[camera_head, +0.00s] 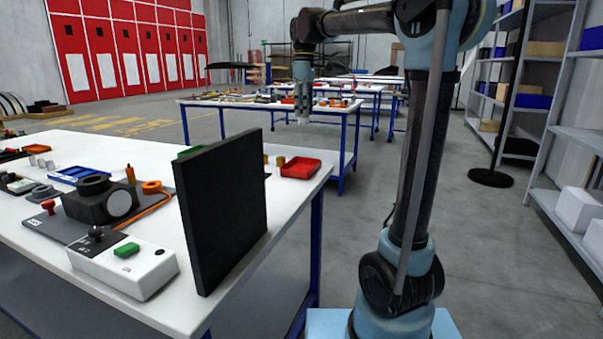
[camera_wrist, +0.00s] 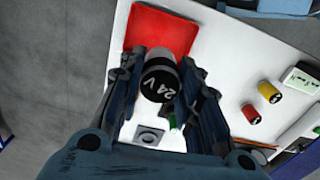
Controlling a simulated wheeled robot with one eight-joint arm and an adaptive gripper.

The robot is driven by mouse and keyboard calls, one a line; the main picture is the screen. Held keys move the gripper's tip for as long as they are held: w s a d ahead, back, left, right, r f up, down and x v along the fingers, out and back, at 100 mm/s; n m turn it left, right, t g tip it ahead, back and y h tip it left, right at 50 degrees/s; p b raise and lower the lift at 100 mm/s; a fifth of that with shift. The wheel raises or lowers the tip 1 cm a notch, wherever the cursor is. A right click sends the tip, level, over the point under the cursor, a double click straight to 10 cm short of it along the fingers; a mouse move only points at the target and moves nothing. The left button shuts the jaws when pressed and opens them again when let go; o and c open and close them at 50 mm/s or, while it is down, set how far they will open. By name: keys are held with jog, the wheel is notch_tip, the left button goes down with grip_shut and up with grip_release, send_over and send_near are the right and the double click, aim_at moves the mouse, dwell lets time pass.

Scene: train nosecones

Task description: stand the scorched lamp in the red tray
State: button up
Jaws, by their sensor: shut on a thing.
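My gripper (camera_wrist: 160,76) is shut on a lamp (camera_wrist: 160,83), a dark cylinder whose near end carries a white "24 V". Its far end is hidden, and I cannot make out scorch marks. In the wrist view the red tray (camera_wrist: 178,24) lies just beyond the lamp, which overlaps the tray's near edge. I cannot tell the lamp's height above it. In the head view the red tray (camera_head: 300,168) sits at the right end of the white table, and my gripper (camera_head: 303,112) hangs above that level. The tray's visible floor looks empty.
A tall black panel (camera_head: 222,210) stands near the table's front edge. A white box with a green button (camera_head: 123,266) and a blue tray (camera_head: 78,174) are further left.

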jog(key=shift+w+a+f+n, duration=0.15)
jog(key=shift+f+n, duration=0.45)
jog(key=shift+f, duration=2.2)
jog(key=shift+s+a+f+n, duration=0.15)
jog(key=shift+f+n, duration=0.45)
jog(key=shift+f, duration=2.25)
jog(key=shift+w+a+f+n, duration=0.15)
jog(key=shift+f+n, duration=0.45)
jog(key=shift+f, duration=2.2)
jog(key=o, duration=1.1)
